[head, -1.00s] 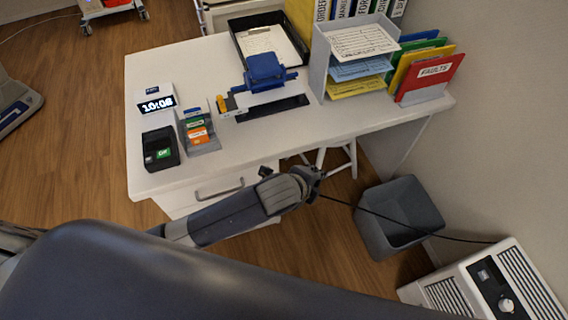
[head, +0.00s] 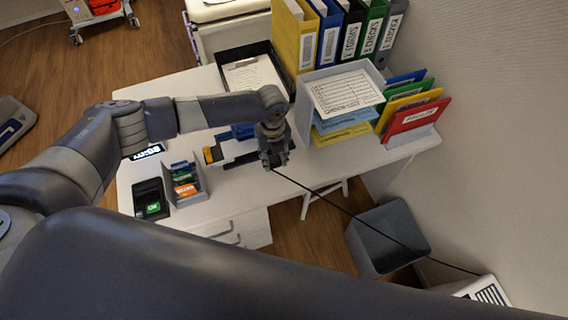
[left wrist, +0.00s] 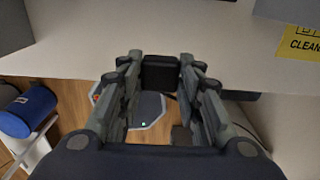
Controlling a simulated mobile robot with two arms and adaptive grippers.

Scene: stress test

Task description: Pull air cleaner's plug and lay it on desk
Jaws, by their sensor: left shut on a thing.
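My left gripper (head: 272,158) appears above the front part of the white desk (head: 232,188), pointing down. It is shut on the black plug (left wrist: 160,73), which sits between the fingertips in the left wrist view. The black cable (head: 350,213) runs taut from the gripper down to the right, past the bin, to the white air cleaner (head: 478,291) at the lower right, only partly in view. I cannot tell the exact gap between plug and desktop. My right gripper is not in view.
Behind the gripper stand a paper tray rack (head: 342,92), coloured folders (head: 412,118) and binders (head: 330,40). A card holder (head: 186,183) and a black device (head: 150,200) stand at the left. A grey bin (head: 385,235) is on the floor. The front desktop is partly clear.

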